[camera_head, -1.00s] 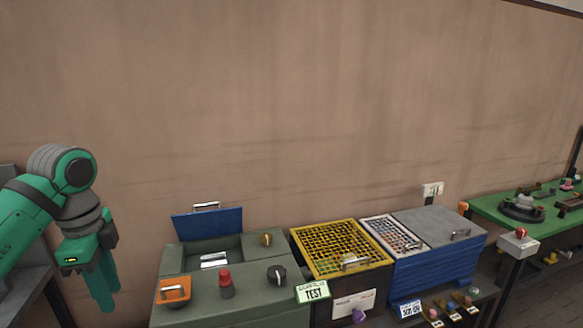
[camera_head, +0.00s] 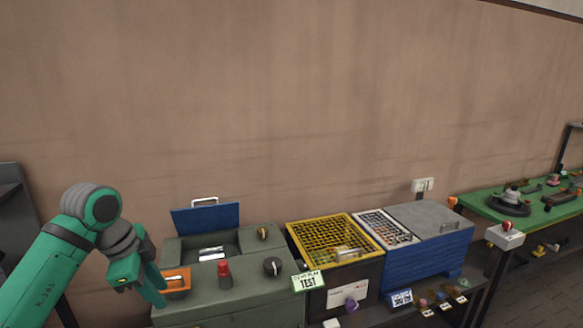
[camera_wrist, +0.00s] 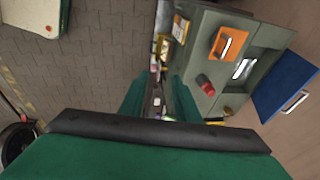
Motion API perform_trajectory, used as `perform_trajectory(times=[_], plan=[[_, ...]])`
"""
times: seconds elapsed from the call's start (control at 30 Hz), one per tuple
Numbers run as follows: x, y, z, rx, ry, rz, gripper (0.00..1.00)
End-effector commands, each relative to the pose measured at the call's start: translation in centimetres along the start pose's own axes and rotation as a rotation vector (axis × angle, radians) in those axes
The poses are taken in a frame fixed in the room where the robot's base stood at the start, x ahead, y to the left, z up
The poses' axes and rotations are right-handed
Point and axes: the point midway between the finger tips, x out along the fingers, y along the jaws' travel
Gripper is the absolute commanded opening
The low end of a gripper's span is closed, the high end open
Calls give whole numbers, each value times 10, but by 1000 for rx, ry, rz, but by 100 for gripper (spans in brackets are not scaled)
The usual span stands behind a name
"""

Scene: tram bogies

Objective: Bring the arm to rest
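My gripper (camera_head: 153,287) hangs at the left of the head view, just left of the grey-green test bench and pointing down. In the wrist view its two green fingers (camera_wrist: 158,100) stand apart with a narrow gap, and nothing shows held between them. My green arm comes in from the lower left. In the head view the fingertips overlap the orange-framed handle (camera_head: 176,281) on the bench; I cannot tell whether they touch it.
The test bench (camera_head: 250,291) has a raised blue lid (camera_head: 206,219), a red knob (camera_head: 224,272) and a black dial (camera_head: 272,266). A yellow grid box (camera_head: 331,258) and a blue box (camera_head: 436,252) stand to its right. Paved floor (camera_wrist: 110,50) shows in the wrist view.

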Motion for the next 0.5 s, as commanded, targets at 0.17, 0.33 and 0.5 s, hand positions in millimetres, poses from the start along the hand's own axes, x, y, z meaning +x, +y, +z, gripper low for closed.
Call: perform_trajectory(times=[0.17, 0.33, 0.5], plan=[[52, -12, -58, -9, 154, -69, 29], [94, -19, -116, -53, 318, -142, 29], [128, -19, -167, -121, 476, -203, 29]])
